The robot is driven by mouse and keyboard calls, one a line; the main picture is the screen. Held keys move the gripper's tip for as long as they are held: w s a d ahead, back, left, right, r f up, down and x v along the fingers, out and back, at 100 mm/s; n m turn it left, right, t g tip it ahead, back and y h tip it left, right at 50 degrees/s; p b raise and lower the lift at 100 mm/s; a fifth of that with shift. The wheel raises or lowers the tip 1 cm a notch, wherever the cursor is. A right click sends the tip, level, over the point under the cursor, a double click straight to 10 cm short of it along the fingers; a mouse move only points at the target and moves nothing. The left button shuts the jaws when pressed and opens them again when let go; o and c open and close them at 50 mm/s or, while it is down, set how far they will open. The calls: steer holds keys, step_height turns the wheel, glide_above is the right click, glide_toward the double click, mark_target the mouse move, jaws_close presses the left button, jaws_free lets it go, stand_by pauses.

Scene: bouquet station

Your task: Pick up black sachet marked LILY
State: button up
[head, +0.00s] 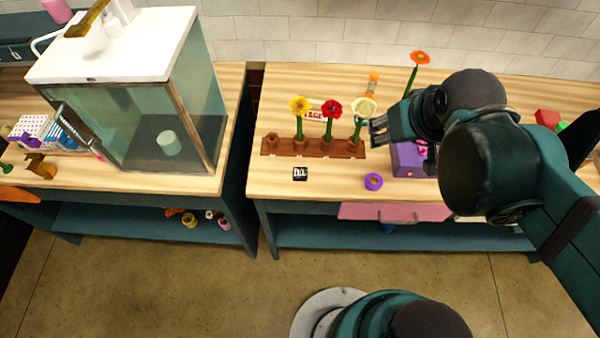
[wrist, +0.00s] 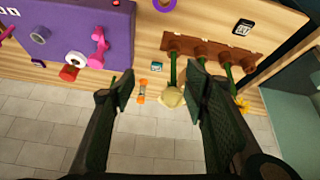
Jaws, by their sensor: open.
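The black sachet (head: 300,174) lies flat on the wooden table near its front left, in front of the brown flower rack. Its white lettering is too small to read for sure. In the wrist view the black sachet (wrist: 243,27) is at the top right, well beyond the fingertips. My gripper (head: 378,131) is above the table by the right end of the rack, to the right of and behind the sachet. In the wrist view my gripper (wrist: 160,88) has its two fingers spread with nothing held between them; a pale flower shows beyond them.
The brown rack (head: 283,147) holds yellow, red and cream flowers upright. A purple ring (head: 373,181) and a purple box (head: 407,160) lie to the right. An orange bottle (head: 373,82) stands behind. A glass tank (head: 160,110) stands left, across a gap. Tabletop around the sachet is clear.

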steer(key=w+a+f+n+g, duration=0.35)
steer(key=a+f+n, duration=0.4)
steer(key=a, duration=0.35)
steer(key=n+g+p, duration=0.2)
steer(key=n+g, duration=0.1)
steer(key=n, duration=0.6)
glide_above(298, 172)
steer(key=shift+s+f, duration=0.1)
steer(key=shift+f, duration=2.9)
steer(key=shift+f, duration=0.1)
steer(key=shift+f, duration=1.2)
steer(key=shift+f, duration=0.15)
steer(key=shift+f+b, duration=0.45)
steer(key=shift+f, duration=2)
steer(key=c, duration=0.8)
